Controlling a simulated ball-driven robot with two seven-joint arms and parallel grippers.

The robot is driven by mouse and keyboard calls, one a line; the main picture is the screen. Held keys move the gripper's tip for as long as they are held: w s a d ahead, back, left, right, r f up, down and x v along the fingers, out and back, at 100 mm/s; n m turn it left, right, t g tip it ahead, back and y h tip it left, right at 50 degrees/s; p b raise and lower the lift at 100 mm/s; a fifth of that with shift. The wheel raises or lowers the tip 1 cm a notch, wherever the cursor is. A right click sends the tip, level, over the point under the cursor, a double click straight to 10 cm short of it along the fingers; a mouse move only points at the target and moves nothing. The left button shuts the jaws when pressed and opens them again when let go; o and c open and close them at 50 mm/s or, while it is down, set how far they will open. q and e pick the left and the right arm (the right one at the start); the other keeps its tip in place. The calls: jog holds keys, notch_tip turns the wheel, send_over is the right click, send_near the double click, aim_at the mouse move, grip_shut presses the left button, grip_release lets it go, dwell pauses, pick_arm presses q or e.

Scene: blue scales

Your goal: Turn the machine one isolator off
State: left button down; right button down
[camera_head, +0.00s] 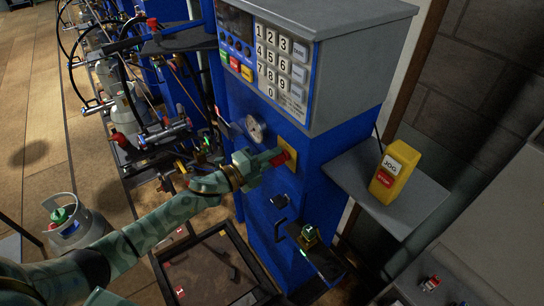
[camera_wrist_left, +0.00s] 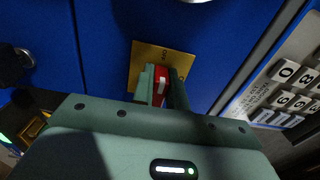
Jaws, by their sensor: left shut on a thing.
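The isolator is a red handle (camera_head: 279,159) on a yellow plate (camera_head: 289,151) on the front of the blue machine (camera_head: 308,190). My left gripper (camera_head: 268,163) reaches it from the left and is shut on the red handle. In the left wrist view the red handle (camera_wrist_left: 161,86) sits between the two fingers of my left gripper (camera_wrist_left: 162,88). The fingers hide part of the handle. My right gripper is not in view.
A yellow JOG/STOP box (camera_head: 395,172) stands on a grey shelf (camera_head: 420,190) at right. A gas cylinder (camera_head: 75,225) is at left. A dark-rimmed tray (camera_head: 207,268) lies below my arm.

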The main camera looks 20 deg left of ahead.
pick_arm(q)
jog(key=c, duration=1.4)
grip_release()
jog(key=shift+a, duration=0.1)
jog(key=b+v, duration=0.2)
jog(key=v, duration=1.4)
jog(key=shift+a, duration=0.15)
jog(key=shift+s+f, duration=0.1)
jog(key=shift+s, duration=0.05)
